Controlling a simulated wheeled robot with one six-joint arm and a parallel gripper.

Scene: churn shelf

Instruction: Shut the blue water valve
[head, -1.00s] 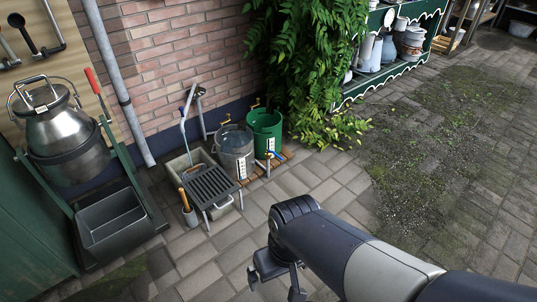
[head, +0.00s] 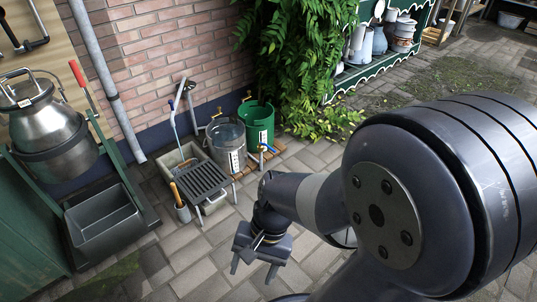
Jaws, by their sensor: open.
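A small blue valve handle (head: 267,148) shows in the head view, low in front of the green bucket (head: 259,127). It is too small to tell how its lever is turned. My gripper (head: 253,269) is open and empty, pointing down over the paving. It is nearer to me than the valve and well apart from it. No part of my arm covers the valve.
A grey metal bucket (head: 228,142) stands left of the green one on wooden slats. A dark slatted rack (head: 205,180) and a stone basin (head: 172,162) stand left of that. Leafy plants (head: 290,60) hang behind to the right. A steel churn (head: 45,125) stands at left.

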